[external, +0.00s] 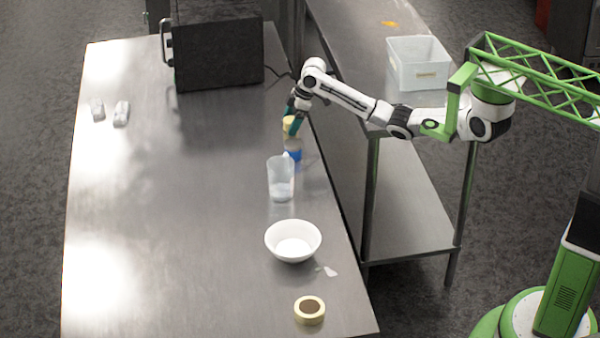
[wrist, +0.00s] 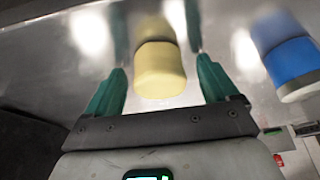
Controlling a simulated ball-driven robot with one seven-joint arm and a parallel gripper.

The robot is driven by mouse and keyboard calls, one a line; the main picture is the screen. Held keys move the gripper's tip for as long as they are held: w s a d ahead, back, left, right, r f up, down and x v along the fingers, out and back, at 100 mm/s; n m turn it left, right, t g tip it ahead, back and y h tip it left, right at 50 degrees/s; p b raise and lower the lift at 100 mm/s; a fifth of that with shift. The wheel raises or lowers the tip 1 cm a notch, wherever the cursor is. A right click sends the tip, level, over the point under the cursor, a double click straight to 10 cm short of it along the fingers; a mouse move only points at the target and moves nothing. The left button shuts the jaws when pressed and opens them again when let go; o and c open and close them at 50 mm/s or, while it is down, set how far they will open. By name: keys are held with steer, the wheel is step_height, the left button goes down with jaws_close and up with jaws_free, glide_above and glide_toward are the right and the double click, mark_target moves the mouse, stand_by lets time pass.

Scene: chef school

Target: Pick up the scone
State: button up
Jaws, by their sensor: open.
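The scone appears to be the pale yellow, short round piece (external: 289,124) on the steel table near its right edge. In the wrist view the yellow piece (wrist: 160,70) lies between the two teal fingers. My gripper (external: 293,116) is open, with one finger on each side of it. In the wrist view, gaps show between the piece and both fingers of my gripper (wrist: 160,64). My fingers partly hide the piece in the external view.
A blue object (external: 293,154) stands close by, also at the right in the wrist view (wrist: 292,66). A clear cup (external: 281,180), white bowl (external: 293,240) and cream ring with dark centre (external: 309,311) sit nearer. A dark oven (external: 218,55) stands behind. The table's left is mostly free.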

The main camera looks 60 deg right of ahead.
steer(key=shift+c, duration=0.3)
steer(key=c, duration=1)
steer(key=shift+c, duration=0.2)
steer(key=shift+r, duration=0.15)
